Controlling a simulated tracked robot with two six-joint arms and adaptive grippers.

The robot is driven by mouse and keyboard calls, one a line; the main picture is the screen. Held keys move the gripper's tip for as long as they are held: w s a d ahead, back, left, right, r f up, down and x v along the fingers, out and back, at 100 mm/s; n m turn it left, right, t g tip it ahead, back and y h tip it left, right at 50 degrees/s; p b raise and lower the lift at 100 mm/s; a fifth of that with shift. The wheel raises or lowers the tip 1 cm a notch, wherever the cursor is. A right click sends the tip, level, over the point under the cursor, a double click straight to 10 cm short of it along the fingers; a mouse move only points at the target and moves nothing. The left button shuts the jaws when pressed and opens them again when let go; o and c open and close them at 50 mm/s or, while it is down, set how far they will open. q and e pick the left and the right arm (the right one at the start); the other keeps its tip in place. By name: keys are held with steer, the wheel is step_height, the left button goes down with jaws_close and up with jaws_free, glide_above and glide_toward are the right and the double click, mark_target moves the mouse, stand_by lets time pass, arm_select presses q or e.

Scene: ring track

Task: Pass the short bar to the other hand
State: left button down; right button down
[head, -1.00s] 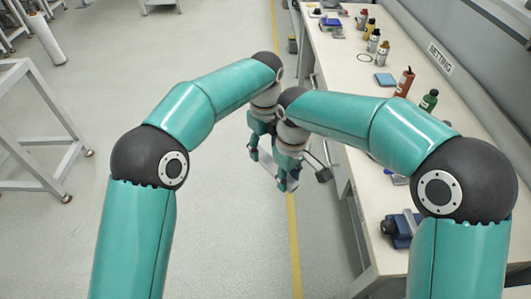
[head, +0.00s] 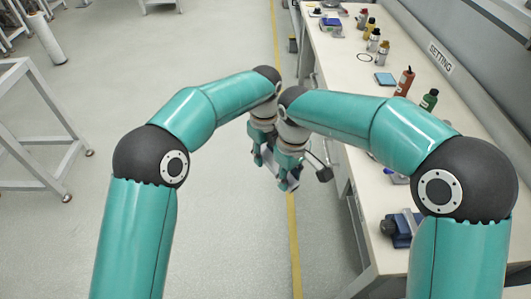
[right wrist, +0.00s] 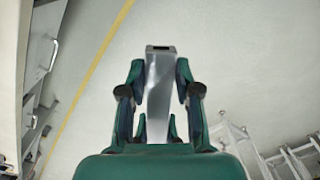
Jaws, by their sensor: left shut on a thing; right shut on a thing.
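The short bar (right wrist: 158,88) is a plain grey metal bar with a dark opening in its end. In the right wrist view it stands lengthwise between the green fingers of my right gripper (right wrist: 160,72). In the head view only a small grey part of the bar (head: 269,172) shows between the hands. My left gripper (head: 258,158) is shut on the bar, close beside my right gripper (head: 288,183), which is also shut on it. The hands partly cover each other, so the exact contact is hard to see.
A long workbench (head: 345,85) runs along the right, with bottles, a blue pad (head: 385,79) and a blue vise-like tool (head: 402,230) on it. A grey metal frame (head: 40,130) stands at the left. Open floor with a yellow line (head: 294,235) lies below the hands.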

arm_select(q)
steer(key=shift+d, duration=0.15)
arm_select(e)
steer(key=c, duration=0.7)
jaws_free()
steer(key=shift+a, duration=0.15)
